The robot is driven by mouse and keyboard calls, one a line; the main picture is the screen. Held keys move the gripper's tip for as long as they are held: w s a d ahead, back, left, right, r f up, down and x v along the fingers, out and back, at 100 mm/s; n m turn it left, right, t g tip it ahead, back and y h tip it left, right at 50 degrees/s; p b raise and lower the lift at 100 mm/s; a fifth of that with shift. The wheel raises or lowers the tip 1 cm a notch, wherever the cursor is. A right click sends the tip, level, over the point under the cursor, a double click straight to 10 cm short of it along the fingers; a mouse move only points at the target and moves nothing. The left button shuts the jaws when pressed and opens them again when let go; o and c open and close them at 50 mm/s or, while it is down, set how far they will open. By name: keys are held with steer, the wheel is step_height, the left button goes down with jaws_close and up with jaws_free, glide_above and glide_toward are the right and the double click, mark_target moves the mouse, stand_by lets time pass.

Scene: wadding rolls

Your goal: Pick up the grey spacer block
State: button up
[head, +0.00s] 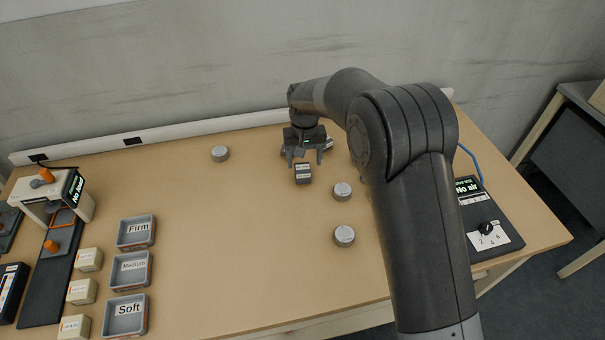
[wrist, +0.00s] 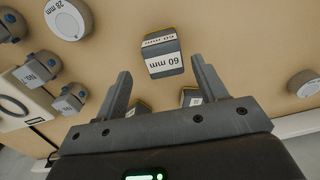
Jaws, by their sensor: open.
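A grey spacer block (head: 303,173) with white labels lies on the table just in front of my gripper (head: 305,162) in the head view. In the wrist view the block (wrist: 163,53) shows a white "60 mm" label and a yellowish edge. It lies beyond and between the fingertips of my gripper (wrist: 160,67), not touching them as far as I can see. The jaws are open and empty. Two more grey blocks with yellowish edges, one at the right (wrist: 190,97) and one at the left (wrist: 139,108), are partly hidden behind the fingers.
Round grey discs (head: 220,153) (head: 342,191) (head: 344,236) stand around the block. Trays labelled Firm (head: 137,232), Medium (head: 131,271) and Soft (head: 125,315) are at the left, beside cream blocks (head: 81,292). A control box (head: 488,237) stands at the right.

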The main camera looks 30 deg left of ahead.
mark_target(302, 167)
steer(key=f, duration=0.4)
steer(key=shift+s+a+f, duration=0.1)
steer(key=shift+s, duration=0.3)
steer(key=shift+f, duration=0.5)
steer(key=shift+c, duration=0.2)
steer(key=c, duration=1.1)
